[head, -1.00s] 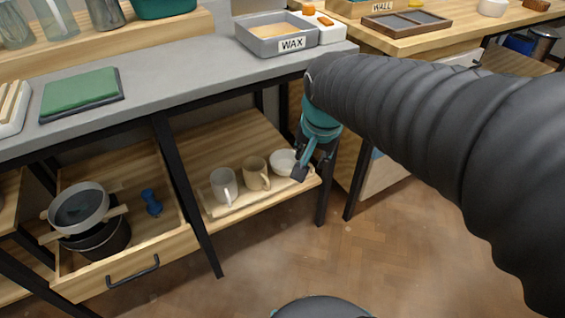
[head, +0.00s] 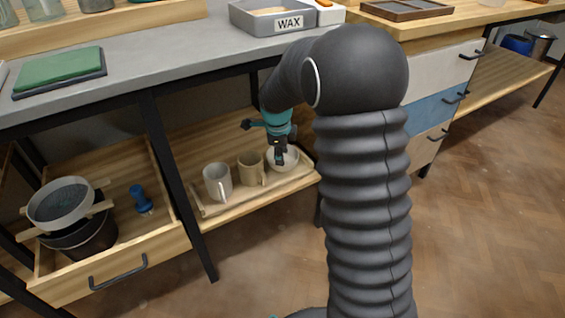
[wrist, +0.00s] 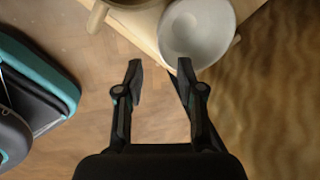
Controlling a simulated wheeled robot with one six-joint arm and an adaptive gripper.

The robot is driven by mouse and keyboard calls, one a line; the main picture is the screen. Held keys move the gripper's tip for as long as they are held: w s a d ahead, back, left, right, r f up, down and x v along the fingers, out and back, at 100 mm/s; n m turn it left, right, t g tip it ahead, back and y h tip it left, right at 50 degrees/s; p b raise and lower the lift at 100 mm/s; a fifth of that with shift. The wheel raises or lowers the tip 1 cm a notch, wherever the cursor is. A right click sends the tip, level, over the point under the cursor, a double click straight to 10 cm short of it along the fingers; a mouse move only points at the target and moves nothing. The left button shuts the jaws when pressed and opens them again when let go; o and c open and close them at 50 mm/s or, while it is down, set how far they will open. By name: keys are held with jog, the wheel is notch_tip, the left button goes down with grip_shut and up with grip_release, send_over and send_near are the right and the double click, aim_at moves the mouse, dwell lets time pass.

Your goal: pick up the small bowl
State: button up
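The small white bowl (head: 291,163) stands at the right end of a wooden tray (head: 236,205) on the lower shelf. In the wrist view the bowl (wrist: 197,30) is upright and looks empty, just beyond the fingertips and right of centre. My gripper (head: 280,158) hangs over the bowl in the head view and covers part of it. In the wrist view my gripper (wrist: 159,68) has its two fingers wide apart with nothing between them. The right fingertip appears close to the bowl's near rim; whether it touches, I cannot tell.
A tan mug (head: 250,169) stands just left of the bowl, and a pale grey mug (head: 216,182) is further left. The grey worktop (head: 190,75) is above the shelf. A dark table leg (head: 178,185) and an open drawer (head: 120,270) lie to the left.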

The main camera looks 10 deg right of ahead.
jog(key=shift+m, duration=0.3)
jog(key=shift+w+a+b+x, duration=0.1)
jog(key=shift+a+b+x, duration=0.05)
jog(key=shift+x, duration=1.1)
jog(key=shift+w+a+b+x, duration=0.1)
jog(key=shift+b+x, duration=0.1)
jog(key=shift+x, duration=1.05)
jog(key=shift+w+a+b+x, duration=0.1)
jog(key=shift+a+b+x, duration=0.05)
jog(key=shift+x, duration=1.1)
grip_shut()
